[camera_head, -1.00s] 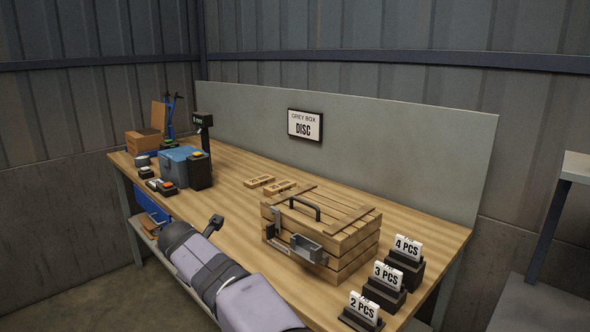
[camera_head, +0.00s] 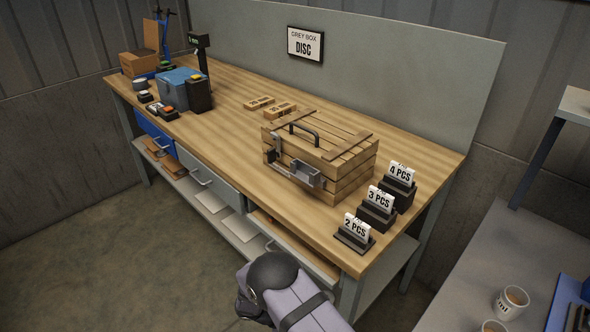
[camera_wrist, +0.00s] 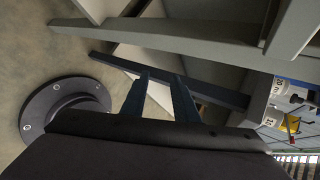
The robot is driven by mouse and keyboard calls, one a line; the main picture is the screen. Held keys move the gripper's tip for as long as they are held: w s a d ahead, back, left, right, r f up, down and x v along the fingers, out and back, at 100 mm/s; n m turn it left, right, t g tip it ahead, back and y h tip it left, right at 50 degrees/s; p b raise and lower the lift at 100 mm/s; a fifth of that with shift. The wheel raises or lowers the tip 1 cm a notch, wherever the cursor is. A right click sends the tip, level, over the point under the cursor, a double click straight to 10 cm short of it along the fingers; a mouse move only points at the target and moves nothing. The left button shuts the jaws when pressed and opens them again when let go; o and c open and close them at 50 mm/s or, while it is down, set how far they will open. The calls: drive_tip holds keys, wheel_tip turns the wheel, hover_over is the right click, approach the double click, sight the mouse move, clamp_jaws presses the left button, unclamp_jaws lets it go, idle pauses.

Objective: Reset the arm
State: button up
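My gripper (camera_wrist: 160,97) shows in the wrist view as two dark fingers set apart, with nothing between them. It is open and empty, clear of the bench, with grey shelf or table framing beyond the fingers. In the head view only a grey and black link of my arm (camera_head: 292,292) shows, at the bottom centre in front of the workbench (camera_head: 225,110). The gripper itself is out of that view.
A closed wooden crate (camera_head: 322,160) stands on the bench. Number signs (camera_head: 378,200) stand at its right end, and a blue-grey box (camera_head: 180,88) at the far left. Another table (camera_head: 470,275) with cups (camera_head: 511,300) is at right. The floor (camera_head: 120,270) at left is clear.

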drive_tip(key=s+d+f+m+y+b, duration=0.1)
drive_tip(key=s+d+m+y+b, duration=0.35)
drive_tip(key=m+b, duration=1.05)
drive_tip(key=s+d+f+m+y+b, duration=0.15)
drive_tip(key=s+m+y+b, duration=0.55)
drive_tip(key=m, duration=1.3)
wheel_tip(320, 180, up, 33)
drive_tip(key=s+p, duration=0.1)
drive_tip(key=p, duration=3)
drive_tip(key=shift+a+f+h+p, duration=0.2)
drive_tip(key=shift+h+p, duration=0.15)
drive_tip(key=shift+s+f, duration=0.1)
wheel_tip(320, 180, down, 14)
drive_tip(key=b, duration=1.3)
drive_tip(key=shift+r+b, duration=0.25)
drive_tip(key=shift+b, duration=0.1)
